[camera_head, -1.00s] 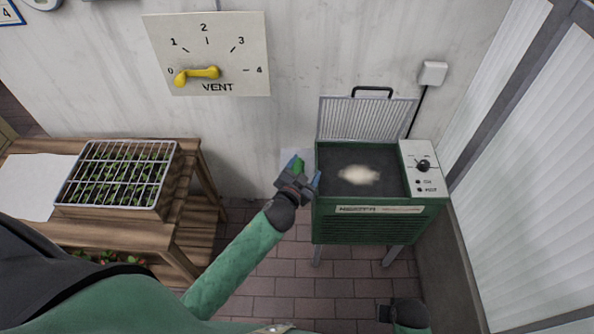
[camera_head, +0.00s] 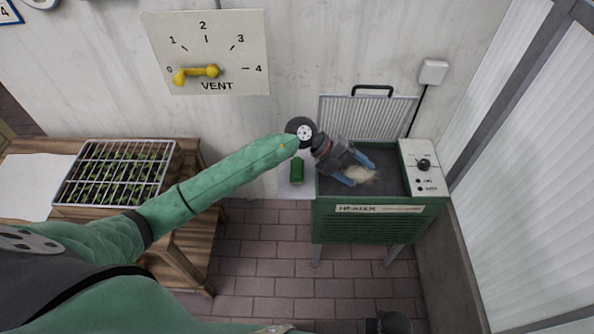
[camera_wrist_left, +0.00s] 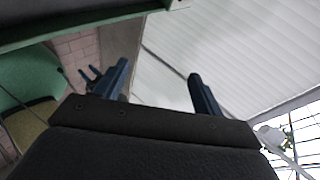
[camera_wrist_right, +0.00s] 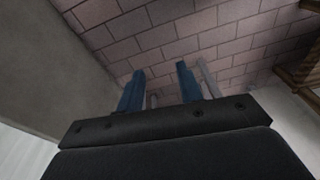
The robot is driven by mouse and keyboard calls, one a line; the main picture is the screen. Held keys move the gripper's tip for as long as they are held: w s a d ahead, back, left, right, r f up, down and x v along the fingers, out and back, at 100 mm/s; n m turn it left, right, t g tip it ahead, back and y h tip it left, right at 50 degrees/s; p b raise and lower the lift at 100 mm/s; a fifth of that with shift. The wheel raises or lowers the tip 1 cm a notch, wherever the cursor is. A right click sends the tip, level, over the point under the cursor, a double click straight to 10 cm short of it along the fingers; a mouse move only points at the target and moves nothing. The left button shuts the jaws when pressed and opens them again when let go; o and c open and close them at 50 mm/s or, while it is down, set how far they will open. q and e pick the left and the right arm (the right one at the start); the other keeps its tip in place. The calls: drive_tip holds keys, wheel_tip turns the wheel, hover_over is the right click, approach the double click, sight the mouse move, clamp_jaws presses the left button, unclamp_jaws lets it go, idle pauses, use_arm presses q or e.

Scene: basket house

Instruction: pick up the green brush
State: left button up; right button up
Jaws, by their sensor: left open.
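A small green block-like object (camera_head: 297,171), which looks like the green brush, stands on the pale side shelf (camera_head: 290,191) left of the heater. Its bristles cannot be made out. My left gripper (camera_head: 356,169) is open over the heater's dark top, right of the green object and apart from it. A pale, fluffy patch (camera_head: 362,175) shows by its blue fingertips; whether they touch it I cannot tell. In the left wrist view the left gripper (camera_wrist_left: 157,76) has spread, empty fingers. My right gripper (camera_wrist_right: 158,84) is open and empty above the brick floor.
The green heater (camera_head: 380,226) has a raised grille lid (camera_head: 365,118) behind its top and a control panel (camera_head: 423,163) at right. A wooden bench (camera_head: 185,235) with a seedling tray (camera_head: 116,172) is at left. A yellow vent lever (camera_head: 196,72) is on the wall.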

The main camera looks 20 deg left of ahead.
use_arm(q)
drive_tip(key=w+a+f+y, duration=0.2)
drive_tip(key=a+f+y, duration=0.1)
drive_tip(key=a+y, duration=0.3)
drive_tip(key=g+y, duration=0.1)
drive_tip(key=y, duration=0.4)
hover_over(297, 165)
drive_tip(key=w, duration=0.1)
drive_tip(key=shift+a+n, duration=0.3)
drive_tip(key=shift+a+f, duration=0.1)
drive_tip(key=shift+a, duration=0.05)
wheel_tip(297, 165, down, 2)
drive_tip(key=shift+s+f+p, duration=0.15)
drive_tip(key=shift+p, duration=0.25)
drive_tip(key=f+p, duration=0.1)
drive_tip(key=f, duration=0.1)
drive_tip(key=d+f+p, duration=0.1)
drive_tip(key=f, duration=0.1)
drive_tip(key=shift+s+p, duration=0.3)
drive_tip(key=shift+f, duration=0.55)
use_arm(e)
drive_tip(key=s+f, duration=0.2)
drive_tip(key=f, duration=0.5)
drive_tip(key=s+d+f, duration=0.1)
drive_tip(key=s+f, duration=0.1)
drive_tip(key=f, duration=0.5)
drive_tip(key=shift+s+d+f, duration=0.15)
drive_tip(key=shift+d+f, duration=0.15)
